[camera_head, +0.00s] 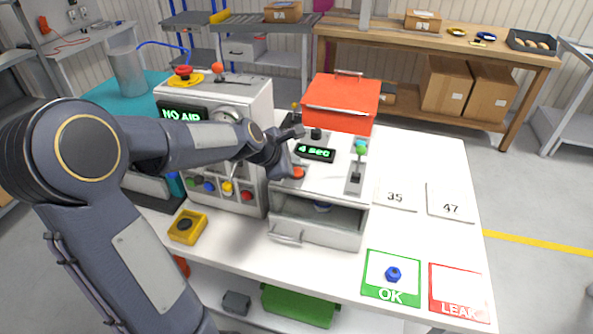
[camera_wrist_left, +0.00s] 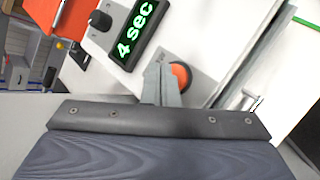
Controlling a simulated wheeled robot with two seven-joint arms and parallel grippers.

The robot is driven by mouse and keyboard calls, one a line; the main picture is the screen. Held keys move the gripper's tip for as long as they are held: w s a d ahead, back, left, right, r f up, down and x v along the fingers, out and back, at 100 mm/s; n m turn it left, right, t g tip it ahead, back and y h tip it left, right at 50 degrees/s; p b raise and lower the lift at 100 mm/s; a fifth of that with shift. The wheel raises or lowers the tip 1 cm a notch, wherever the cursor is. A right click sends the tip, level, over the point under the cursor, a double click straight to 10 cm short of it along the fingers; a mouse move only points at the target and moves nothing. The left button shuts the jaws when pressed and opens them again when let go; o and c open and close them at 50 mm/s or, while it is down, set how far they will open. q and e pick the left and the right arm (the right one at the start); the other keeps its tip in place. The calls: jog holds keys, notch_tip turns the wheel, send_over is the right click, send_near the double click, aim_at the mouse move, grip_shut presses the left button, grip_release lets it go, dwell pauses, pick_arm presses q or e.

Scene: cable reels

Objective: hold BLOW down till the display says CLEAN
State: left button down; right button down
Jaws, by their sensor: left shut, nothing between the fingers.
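The display (camera_head: 315,153) on top of the white machine reads "4 sec" in green; it also shows in the left wrist view (camera_wrist_left: 137,33). An orange-red round button (camera_head: 298,173) sits just in front of the display; it also shows in the left wrist view (camera_wrist_left: 181,76). No BLOW label is legible. My left gripper (camera_head: 291,174) is shut and empty, its fingertips at the button and covering part of it. In the left wrist view its fingers (camera_wrist_left: 162,84) overlap the button's left side. Whether the button is pressed in cannot be told. My right gripper is not in view.
A machine at left has a display (camera_head: 183,114) reading "NO AIR". A red-lidded box (camera_head: 340,103) stands behind the button panel, and a lever with a green knob (camera_head: 361,150) at its right. An open drawer (camera_head: 318,219) is below. The table's right side holds flat cards.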

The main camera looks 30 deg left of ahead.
pick_arm(q)
jog(key=shift+f, duration=0.15)
dwell(0.5)
jog(key=shift+f+b, duration=0.3)
jog(key=shift+f+b, duration=0.35)
jog(key=shift+f, duration=0.1)
dwell(1.4)
jog(key=shift+r, duration=0.15)
dwell(3.9)
jog(key=shift+r+p, duration=0.75)
jog(key=shift+p, duration=0.2)
notch_tip(320, 180, up, 5)
jog(key=p, duration=0.5)
jog(key=shift+r, duration=0.1)
